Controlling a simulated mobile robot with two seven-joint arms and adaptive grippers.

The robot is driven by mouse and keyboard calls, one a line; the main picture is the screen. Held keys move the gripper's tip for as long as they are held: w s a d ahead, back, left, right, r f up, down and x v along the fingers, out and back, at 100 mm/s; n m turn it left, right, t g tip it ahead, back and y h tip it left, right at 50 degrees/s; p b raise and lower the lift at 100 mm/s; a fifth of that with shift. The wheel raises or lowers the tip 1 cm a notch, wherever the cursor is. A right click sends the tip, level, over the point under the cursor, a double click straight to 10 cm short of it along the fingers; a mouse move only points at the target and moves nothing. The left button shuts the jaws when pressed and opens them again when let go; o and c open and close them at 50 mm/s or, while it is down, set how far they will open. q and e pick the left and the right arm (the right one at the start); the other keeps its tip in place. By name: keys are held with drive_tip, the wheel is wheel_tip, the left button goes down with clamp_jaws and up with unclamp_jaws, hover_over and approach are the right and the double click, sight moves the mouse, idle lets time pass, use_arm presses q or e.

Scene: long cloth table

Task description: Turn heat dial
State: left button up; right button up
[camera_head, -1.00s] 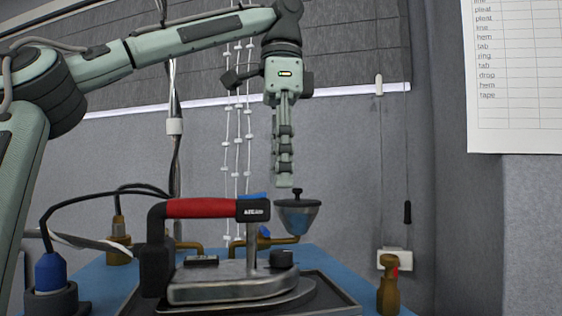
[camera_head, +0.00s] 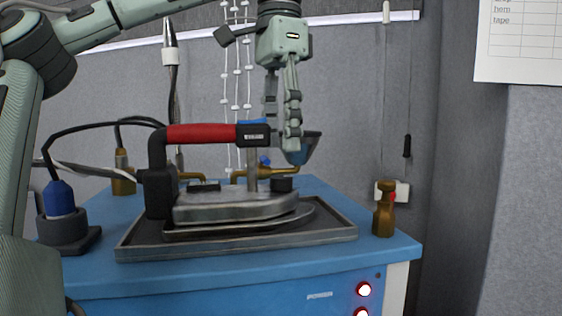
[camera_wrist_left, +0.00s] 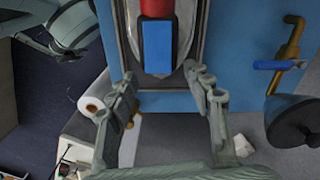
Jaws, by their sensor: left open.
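The iron has a red handle (camera_head: 203,133) and a grey metal body (camera_head: 225,207). Nothing shows between the fingers. In the left wrist view the open fingers (camera_wrist_left: 162,76) straddle the iron's nose, with a blue patch (camera_wrist_left: 158,46) on the handle between them; the knob is not visible there. Pale green parts of my other arm (camera_wrist_left: 70,27) show there, their jaw state unclear.
The iron sits on a dark tray (camera_head: 130,252) on a blue workbench (camera_head: 210,285). A brass fitting (camera_head: 384,210) stands at the right edge, a blue plug (camera_head: 60,199) at left. Red-lit buttons (camera_head: 363,289) are on the front.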

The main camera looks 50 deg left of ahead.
sight(280, 176)
use_arm(q)
wheel_tip(280, 176, down, 6)
drive_tip(key=shift+r, duration=0.25)
